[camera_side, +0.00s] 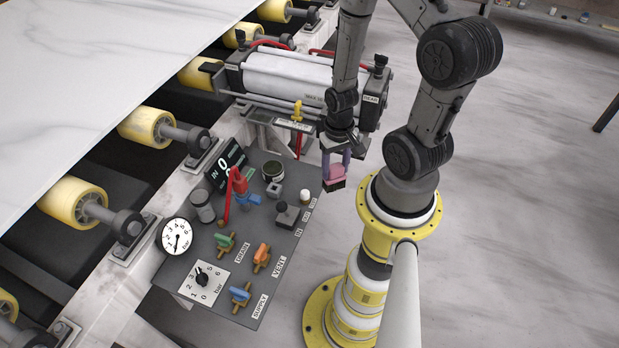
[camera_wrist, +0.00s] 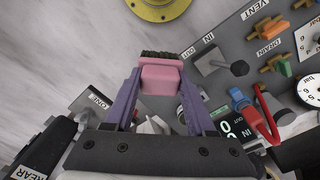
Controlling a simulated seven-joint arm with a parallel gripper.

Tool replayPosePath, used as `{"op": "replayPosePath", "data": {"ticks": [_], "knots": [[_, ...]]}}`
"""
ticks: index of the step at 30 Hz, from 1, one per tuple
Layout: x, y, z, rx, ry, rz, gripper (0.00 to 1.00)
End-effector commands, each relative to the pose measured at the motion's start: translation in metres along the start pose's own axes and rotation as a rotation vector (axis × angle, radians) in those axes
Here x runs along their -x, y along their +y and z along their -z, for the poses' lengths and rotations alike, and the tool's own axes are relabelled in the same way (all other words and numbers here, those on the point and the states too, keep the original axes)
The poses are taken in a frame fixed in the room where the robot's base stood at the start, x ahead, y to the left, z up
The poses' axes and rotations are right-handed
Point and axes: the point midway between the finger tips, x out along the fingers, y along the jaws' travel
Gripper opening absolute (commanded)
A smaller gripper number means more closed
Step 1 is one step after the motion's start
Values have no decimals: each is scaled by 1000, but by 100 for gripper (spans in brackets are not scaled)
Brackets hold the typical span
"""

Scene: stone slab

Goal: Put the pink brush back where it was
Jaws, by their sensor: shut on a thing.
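The pink brush (camera_side: 336,175) is a small pink block with dark bristles, held between the purple fingers of my gripper (camera_side: 336,160). In the side view it hangs off the right edge of the grey control panel, bristles downward. In the wrist view the brush (camera_wrist: 161,77) sits between the two fingers of my gripper (camera_wrist: 160,90), with its dark bristles (camera_wrist: 162,55) at the far end. Whether it touches anything below cannot be told; it looks held in the air.
Open floor (camera_side: 520,200) lies to the right.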

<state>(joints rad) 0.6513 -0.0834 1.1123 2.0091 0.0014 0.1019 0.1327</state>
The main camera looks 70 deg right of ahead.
Motion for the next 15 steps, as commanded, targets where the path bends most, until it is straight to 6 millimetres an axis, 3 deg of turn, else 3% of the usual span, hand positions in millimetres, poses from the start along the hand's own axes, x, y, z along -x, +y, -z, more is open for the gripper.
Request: {"op": "replayPosePath", "data": {"ticks": [9, 15], "knots": [[-32, -9, 70, 0, -1, 0, 11], [-62, -13, 98, 0, -4, -1, 11]]}}
